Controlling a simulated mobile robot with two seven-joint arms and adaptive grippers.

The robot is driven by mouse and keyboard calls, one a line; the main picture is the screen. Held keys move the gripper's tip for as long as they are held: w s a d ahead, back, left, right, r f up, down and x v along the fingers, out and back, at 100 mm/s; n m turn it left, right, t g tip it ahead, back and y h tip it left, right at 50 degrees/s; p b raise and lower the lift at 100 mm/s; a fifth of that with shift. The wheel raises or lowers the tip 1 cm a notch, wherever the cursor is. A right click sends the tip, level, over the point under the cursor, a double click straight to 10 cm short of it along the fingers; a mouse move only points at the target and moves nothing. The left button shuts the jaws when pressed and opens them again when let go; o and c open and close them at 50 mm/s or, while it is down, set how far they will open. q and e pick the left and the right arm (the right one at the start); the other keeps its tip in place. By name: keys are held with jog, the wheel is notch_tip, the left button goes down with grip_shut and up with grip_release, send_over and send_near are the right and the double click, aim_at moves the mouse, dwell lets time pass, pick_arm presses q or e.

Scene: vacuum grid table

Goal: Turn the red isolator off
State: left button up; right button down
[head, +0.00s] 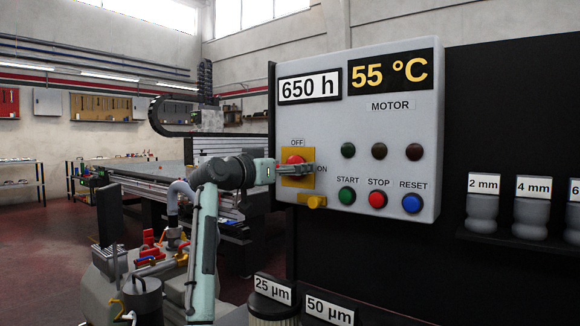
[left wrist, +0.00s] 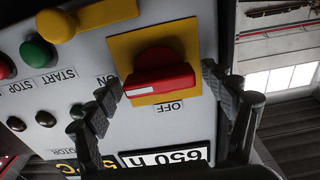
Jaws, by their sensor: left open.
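The red isolator (head: 294,159) is a red rotary handle on a yellow plate (head: 288,182) at the left of the grey control panel. It also shows in the left wrist view (left wrist: 160,78), where the white mark on its handle lies at the end toward the ON label. My right gripper is not in view.
A yellow knob-like part (head: 313,202) sticks out below the isolator. Green START (head: 347,196), red STOP (head: 377,199) and blue RESET (head: 412,203) buttons are to the right. Labelled filter containers (head: 270,300) stand below the panel. A grid table (head: 140,172) is behind at left.

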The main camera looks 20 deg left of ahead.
pick_arm(q)
jog(key=c, duration=1.2)
jog(key=shift+o, duration=0.2)
jog(key=shift+n, duration=0.3)
jog(key=n, duration=0.3)
jog(key=shift+a+n, duration=0.1)
jog(key=shift+n, duration=0.2)
jog(key=n, duration=0.4)
jog(key=shift+n, duration=0.3)
jog(key=n, duration=0.4)
jog(key=shift+w+f+n, duration=0.1)
jog(key=shift+f+n, duration=0.05)
jog(key=shift+n, duration=0.15)
jog(key=shift+f+n, duration=0.1)
jog(key=shift+n, duration=2.1)
